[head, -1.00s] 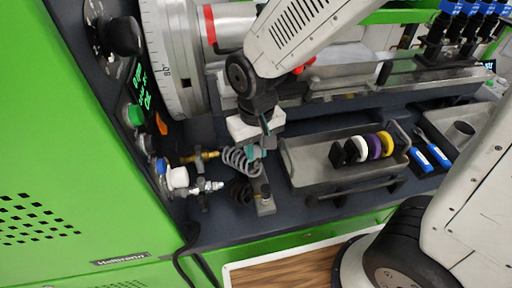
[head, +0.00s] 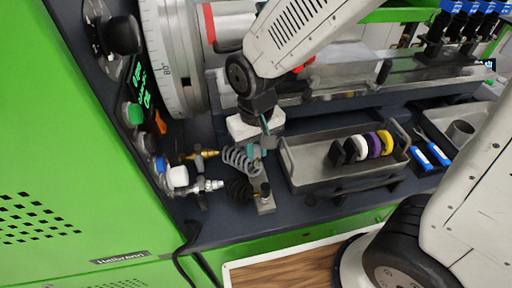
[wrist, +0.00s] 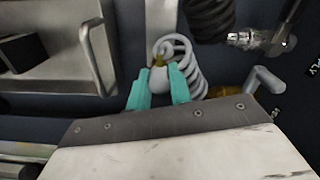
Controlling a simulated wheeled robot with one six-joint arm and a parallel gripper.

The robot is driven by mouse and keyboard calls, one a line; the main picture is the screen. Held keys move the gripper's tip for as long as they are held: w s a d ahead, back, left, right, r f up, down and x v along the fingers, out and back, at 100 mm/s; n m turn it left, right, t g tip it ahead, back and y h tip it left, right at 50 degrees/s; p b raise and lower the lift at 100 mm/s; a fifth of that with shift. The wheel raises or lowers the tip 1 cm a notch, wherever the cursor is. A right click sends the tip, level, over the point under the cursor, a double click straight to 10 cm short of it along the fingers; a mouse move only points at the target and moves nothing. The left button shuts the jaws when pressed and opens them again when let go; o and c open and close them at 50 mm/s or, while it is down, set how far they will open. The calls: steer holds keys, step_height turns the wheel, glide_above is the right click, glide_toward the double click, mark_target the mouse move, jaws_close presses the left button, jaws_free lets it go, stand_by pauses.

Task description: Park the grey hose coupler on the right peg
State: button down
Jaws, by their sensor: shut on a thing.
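My gripper (head: 257,152) has teal fingers closed on the grey hose coupler, low over the bench. In the wrist view the fingertips (wrist: 160,88) sit on both sides of the grey coupler (wrist: 160,78), which shows a brass-coloured tip. The grey coiled hose (head: 235,159) runs left from the gripper; its loops (wrist: 185,62) show just right of the fingers in the wrist view. A metal bracket strip (head: 265,203) with an upright post lies just in front of the gripper. Which post is the right peg I cannot tell, as the gripper and hoses cover part of that area.
A black coiled hose (head: 239,190) lies beside the bracket. A brass valve (head: 205,155) and a silver fitting (head: 207,186) stick out at left. A grey tray (head: 300,175) with several coloured discs stands close on the right. The machine bed (head: 320,92) is behind.

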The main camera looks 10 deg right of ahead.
steer(key=shift+f, duration=1.1)
stand_by(0.5)
steer(key=c, duration=0.8)
jaws_free()
steer(key=shift+r, duration=3.8)
steer(key=s+d+r+m, duration=0.1)
steer(key=s+d+r, duration=0.4)
steer(key=d, duration=0.3)
steer(key=s+d+r+m+t, duration=0.1)
steer(key=s+d+r+m, duration=0.1)
steer(key=s+d+r, duration=0.4)
steer(key=s+d, duration=0.1)
steer(key=d, duration=0.2)
steer(key=shift+s, duration=0.3)
